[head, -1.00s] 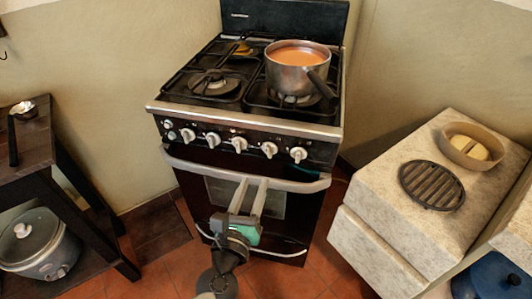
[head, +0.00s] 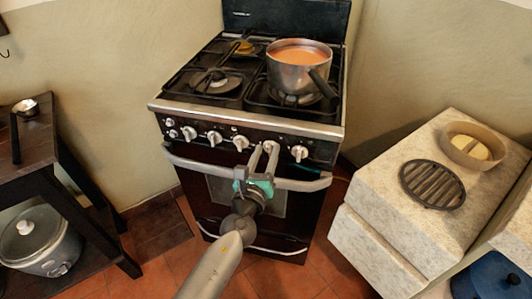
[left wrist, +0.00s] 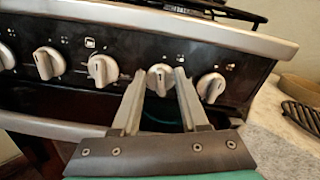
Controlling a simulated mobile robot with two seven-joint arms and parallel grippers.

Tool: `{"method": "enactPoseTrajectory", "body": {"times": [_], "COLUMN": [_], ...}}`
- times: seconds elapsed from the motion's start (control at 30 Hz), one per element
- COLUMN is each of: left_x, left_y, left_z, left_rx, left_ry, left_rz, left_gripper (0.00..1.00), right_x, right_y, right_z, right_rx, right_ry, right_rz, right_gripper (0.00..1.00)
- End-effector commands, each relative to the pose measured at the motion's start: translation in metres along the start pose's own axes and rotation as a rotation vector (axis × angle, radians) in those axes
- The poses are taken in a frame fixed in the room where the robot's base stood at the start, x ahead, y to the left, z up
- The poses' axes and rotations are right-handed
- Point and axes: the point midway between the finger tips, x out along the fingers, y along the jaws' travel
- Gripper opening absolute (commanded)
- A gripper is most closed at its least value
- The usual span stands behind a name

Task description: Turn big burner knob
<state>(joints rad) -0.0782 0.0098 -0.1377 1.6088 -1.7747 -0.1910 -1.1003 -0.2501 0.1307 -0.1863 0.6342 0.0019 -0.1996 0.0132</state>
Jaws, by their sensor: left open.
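The stove (head: 245,120) has a row of several pale knobs along its black front panel. The second knob from the right (head: 270,146) also shows in the left wrist view (left wrist: 160,76). My left gripper (head: 264,150) is open, its two fingertips at this knob. In the left wrist view, the fingertips (left wrist: 160,73) lie on either side of the knob; I cannot tell whether they touch it. The rightmost knob (left wrist: 211,87) sits just right of the fingers. My right gripper is not in view.
The oven handle (head: 215,172) runs below the knobs, under my gripper. A stone counter (head: 385,205) with a grate and bowl is at the right; a dark table (head: 45,150) at the left.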

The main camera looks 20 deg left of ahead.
Motion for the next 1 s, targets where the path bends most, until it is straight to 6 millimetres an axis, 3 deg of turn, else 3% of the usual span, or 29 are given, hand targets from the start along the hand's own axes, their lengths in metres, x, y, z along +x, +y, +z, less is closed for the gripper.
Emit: {"method": "enactPoseTrajectory", "body": {"times": [0.1, 0.47, 1.0], "left_x": [-0.0001, -0.0003, -0.0004], "left_y": [-0.0001, -0.0001, 0.0002], "left_z": [0.0001, 0.0001, 0.0], "left_rx": [0.0, -0.001, -0.007], "left_ry": [0.0, 0.0, 0.0], "left_rz": [0.0, 0.0, 0.0], "left_gripper": [0.41, 0.01, 0.0], "right_x": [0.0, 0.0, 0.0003], "right_y": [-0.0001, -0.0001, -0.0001], "right_z": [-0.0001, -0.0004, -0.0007], "right_rx": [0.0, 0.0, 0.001], "right_ry": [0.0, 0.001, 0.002], "right_rz": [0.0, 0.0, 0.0], "right_gripper": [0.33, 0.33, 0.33]}}
